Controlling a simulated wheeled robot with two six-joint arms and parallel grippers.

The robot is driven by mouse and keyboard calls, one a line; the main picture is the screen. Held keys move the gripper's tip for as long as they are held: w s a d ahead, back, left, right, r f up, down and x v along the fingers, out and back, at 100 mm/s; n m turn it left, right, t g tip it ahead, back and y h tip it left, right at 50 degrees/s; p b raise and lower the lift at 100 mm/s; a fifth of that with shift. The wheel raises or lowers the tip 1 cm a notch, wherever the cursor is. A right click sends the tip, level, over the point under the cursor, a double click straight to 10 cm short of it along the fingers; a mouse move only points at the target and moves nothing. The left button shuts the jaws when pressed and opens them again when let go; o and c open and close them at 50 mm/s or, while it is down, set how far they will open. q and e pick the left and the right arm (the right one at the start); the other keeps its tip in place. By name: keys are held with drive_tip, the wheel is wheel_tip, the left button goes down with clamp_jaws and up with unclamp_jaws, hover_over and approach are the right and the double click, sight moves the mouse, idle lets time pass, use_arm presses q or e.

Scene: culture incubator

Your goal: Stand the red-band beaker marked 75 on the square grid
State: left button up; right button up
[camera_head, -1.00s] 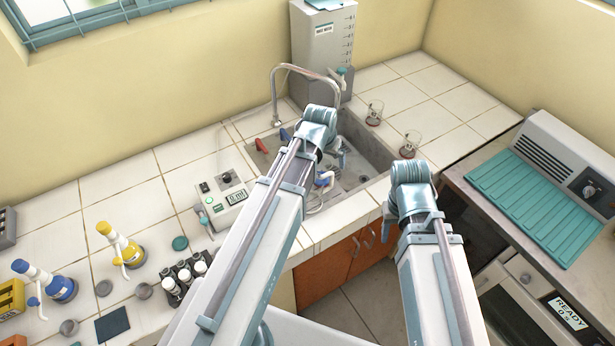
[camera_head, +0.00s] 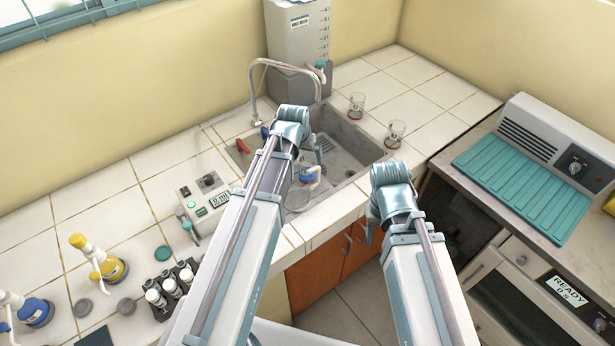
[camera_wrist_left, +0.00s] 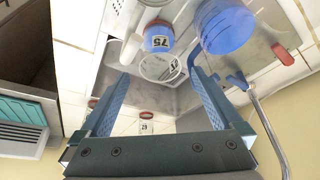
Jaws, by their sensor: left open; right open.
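In the left wrist view, the beaker marked 75 (camera_wrist_left: 159,40) has a red band at its base, blue contents and a clear rim towards me. It is in the sink area, and a blue and white shape beside my left wrist in the head view seems to be it. My left gripper (camera_wrist_left: 160,73) is open, its fingertips either side of the rim in the picture; I cannot tell the depth between them. My right gripper (camera_head: 371,222) is empty, in front of the counter, pointing down. I cannot make out a square grid for certain.
A larger blue vessel (camera_wrist_left: 225,27) is beside the beaker. The faucet (camera_head: 256,88) arches over the sink. Two red-band beakers (camera_head: 357,104) (camera_head: 395,133) stand on the tiles behind right. A control box (camera_head: 208,197) and dark vial rack (camera_head: 172,290) are left; a teal ridged mat (camera_head: 520,180) is right.

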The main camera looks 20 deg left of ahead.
sight(308, 162)
use_arm(q)
drive_tip(key=shift+b+x, duration=0.6)
drive_tip(key=shift+x, duration=0.7)
use_arm(e)
drive_tip(key=shift+f, duration=1.15)
drive_tip(key=shift+f, duration=0.1)
use_arm(q)
drive_tip(key=b+x, duration=0.5)
drive_tip(key=shift+f, duration=0.3)
drive_tip(key=shift+r, duration=0.1)
use_arm(e)
wheel_tip(308, 162, down, 5)
drive_tip(key=shift+r, duration=0.1)
use_arm(q)
drive_tip(key=c, duration=1.5)
drive_tip(key=shift+r, duration=0.3)
use_arm(e)
drive_tip(key=shift+r, duration=0.25)
use_arm(q)
wheel_tip(308, 162, up, 17)
drive_tip(key=p, duration=1.8)
drive_tip(key=shift+r, duration=0.2)
use_arm(e)
wheel_tip(308, 162, up, 18)
drive_tip(key=shift+f, duration=0.25)
